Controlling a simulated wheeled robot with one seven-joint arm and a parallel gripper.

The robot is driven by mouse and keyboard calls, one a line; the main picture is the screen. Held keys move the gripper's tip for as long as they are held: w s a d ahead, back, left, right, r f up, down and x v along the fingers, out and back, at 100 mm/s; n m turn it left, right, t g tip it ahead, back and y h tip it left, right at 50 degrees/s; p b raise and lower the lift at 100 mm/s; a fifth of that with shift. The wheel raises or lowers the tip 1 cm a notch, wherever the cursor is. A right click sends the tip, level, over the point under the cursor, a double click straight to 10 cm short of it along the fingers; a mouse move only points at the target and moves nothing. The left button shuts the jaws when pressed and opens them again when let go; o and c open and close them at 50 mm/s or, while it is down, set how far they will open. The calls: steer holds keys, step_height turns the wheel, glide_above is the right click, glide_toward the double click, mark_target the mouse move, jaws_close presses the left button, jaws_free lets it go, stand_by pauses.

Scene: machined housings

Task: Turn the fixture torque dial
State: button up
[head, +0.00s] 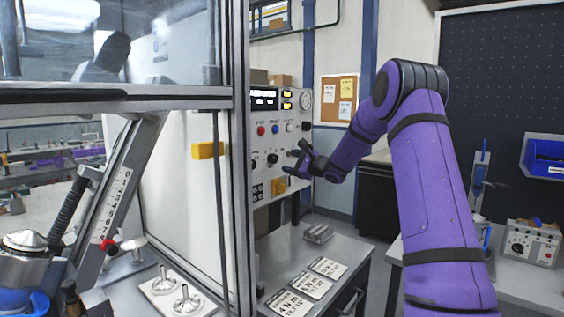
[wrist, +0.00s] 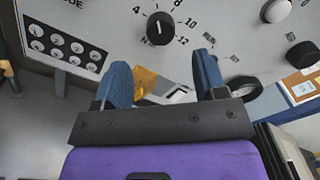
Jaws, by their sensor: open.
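A black round dial (wrist: 160,28) with a white pointer line sits on the pale panel, ringed by printed numbers such as 4, 8, 10 and 12. The pointer is near upright in the wrist view. In the head view a matching black dial (head: 273,159) shows on the panel's lower part, left of my gripper (head: 294,162). My gripper (wrist: 163,78) is open, with its two blue fingers spread and nothing between them. In the wrist view the dial lies beyond the fingertips, between their lines, apart from both.
A white knob (wrist: 276,11) and another black knob (wrist: 302,55) are right of the dial. A block of several small round controls (wrist: 63,42) is at left. A yellow-orange label (head: 278,186) is below. A metal bench (head: 318,250) with cards stands under the panel.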

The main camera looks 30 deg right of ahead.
steer(key=v, duration=0.3)
steer(key=shift+s+d, duration=0.1)
steer(key=shift+s, duration=0.1)
stand_by(0.4)
